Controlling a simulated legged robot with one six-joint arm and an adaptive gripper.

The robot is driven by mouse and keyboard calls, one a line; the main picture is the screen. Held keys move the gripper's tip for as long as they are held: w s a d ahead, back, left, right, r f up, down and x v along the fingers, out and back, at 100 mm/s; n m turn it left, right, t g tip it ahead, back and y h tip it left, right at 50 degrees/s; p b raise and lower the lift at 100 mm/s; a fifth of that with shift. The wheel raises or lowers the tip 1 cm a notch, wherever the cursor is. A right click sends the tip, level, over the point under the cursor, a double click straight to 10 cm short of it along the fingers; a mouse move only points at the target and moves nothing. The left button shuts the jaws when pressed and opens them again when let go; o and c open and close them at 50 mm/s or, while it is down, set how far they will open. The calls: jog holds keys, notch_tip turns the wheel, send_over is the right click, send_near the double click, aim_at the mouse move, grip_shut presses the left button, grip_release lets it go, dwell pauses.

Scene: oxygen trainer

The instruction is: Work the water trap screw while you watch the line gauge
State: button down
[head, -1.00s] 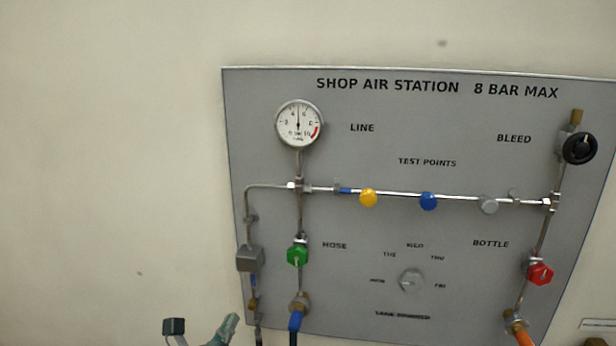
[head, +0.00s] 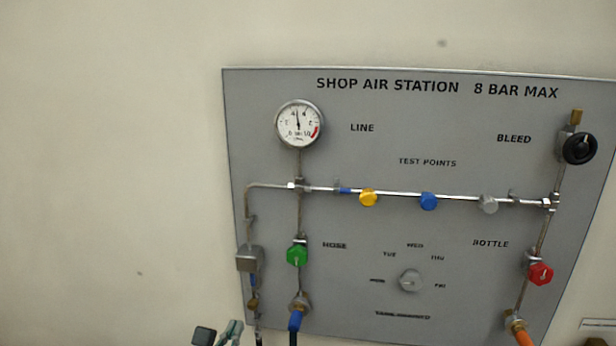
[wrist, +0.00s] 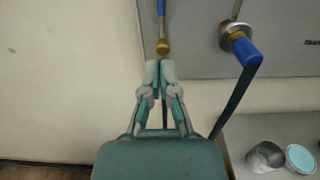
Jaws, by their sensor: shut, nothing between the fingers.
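The line gauge (head: 299,124) is a round white dial at the panel's upper left. Its needle points almost straight up, clear of the red arc. The water trap (head: 249,259) is a grey block low on the left pipe. Its small brass screw (head: 252,304) is below it, and also shows in the wrist view (wrist: 163,47). My gripper (wrist: 160,66) is shut and empty, its fingertips just below the screw in that picture. I cannot tell whether they touch it. In the head view only part of my gripper (head: 232,328) shows at the bottom edge.
A blue hose fitting (wrist: 245,53) with a dark hose is right of the screw. The green hose knob (head: 297,255) is above it. A metal can (wrist: 265,157) and a cup with light-blue contents (wrist: 300,158) are at lower right. Bare wall lies left.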

jog(key=shift+w+d, duration=0.2)
jog(key=shift+w, duration=0.95)
jog(key=shift+w+d, duration=0.2)
jog(key=shift+w, duration=0.95)
jog(key=shift+w+d, duration=0.2)
jog(key=shift+w, duration=0.95)
jog(key=shift+s+d+f, duration=0.1)
jog(key=shift+d+f, duration=0.05)
jog(key=shift+f, duration=0.35)
jog(key=shift+r, duration=0.15)
jog(key=shift+r, duration=0.3)
jog(key=s, duration=0.3)
jog(key=s+a, duration=0.1)
jog(key=s, duration=0.1)
jog(key=shift+s+r, duration=0.1)
jog(key=shift+s, duration=0.3)
dwell(0.6)
